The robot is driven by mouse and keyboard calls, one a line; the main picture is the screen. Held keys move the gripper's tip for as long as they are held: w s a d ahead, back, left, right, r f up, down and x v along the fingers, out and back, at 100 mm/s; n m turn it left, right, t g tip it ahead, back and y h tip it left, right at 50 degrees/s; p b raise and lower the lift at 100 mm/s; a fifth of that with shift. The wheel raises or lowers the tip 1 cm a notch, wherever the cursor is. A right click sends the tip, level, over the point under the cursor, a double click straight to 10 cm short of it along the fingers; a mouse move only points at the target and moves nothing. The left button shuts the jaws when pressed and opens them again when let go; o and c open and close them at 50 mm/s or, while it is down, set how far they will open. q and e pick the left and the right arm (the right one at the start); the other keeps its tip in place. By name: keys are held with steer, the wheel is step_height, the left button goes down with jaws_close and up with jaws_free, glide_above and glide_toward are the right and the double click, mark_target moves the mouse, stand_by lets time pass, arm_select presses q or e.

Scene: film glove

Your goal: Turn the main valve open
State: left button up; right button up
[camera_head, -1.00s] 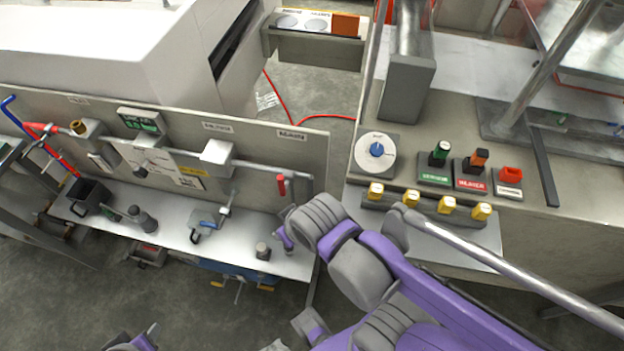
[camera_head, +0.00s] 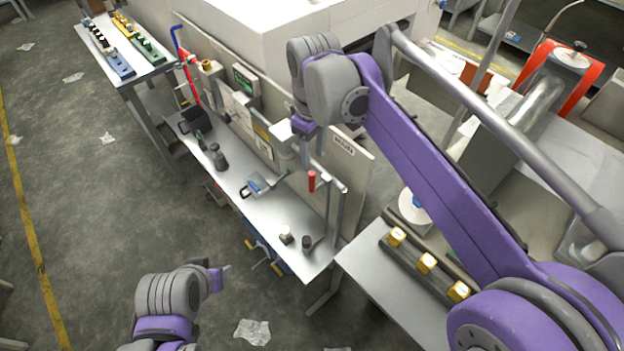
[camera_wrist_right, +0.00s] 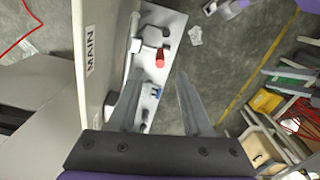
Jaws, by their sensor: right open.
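The main valve's red handle (camera_head: 312,181) hangs on the pipe at the right end of the bench panel, by the MAIN label (camera_head: 344,146). In the right wrist view the red handle (camera_wrist_right: 160,57) shows ahead, just beyond the gap between my fingers, with the MAIN label (camera_wrist_right: 90,50) to its left. My right gripper (camera_wrist_right: 158,85) is open and empty; in the head view my right gripper (camera_head: 304,158) is partly hidden by its wrist, just above and left of the handle. My left gripper (camera_head: 226,268) is low at the left, away from the bench; its jaw state is unclear.
The metal bench (camera_head: 262,212) holds a blue clipboard-like item (camera_head: 262,186), small dark cylinders and a black bin (camera_head: 188,122). Open floor (camera_head: 90,200) lies at left.

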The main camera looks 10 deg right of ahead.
mark_target(312, 190)
step_height(312, 190, down, 11)
steer(key=shift+w+a+r+b, duration=0.15)
steer(key=shift+b, duration=0.2)
jaws_close()
stand_by(0.3)
stand_by(1.2)
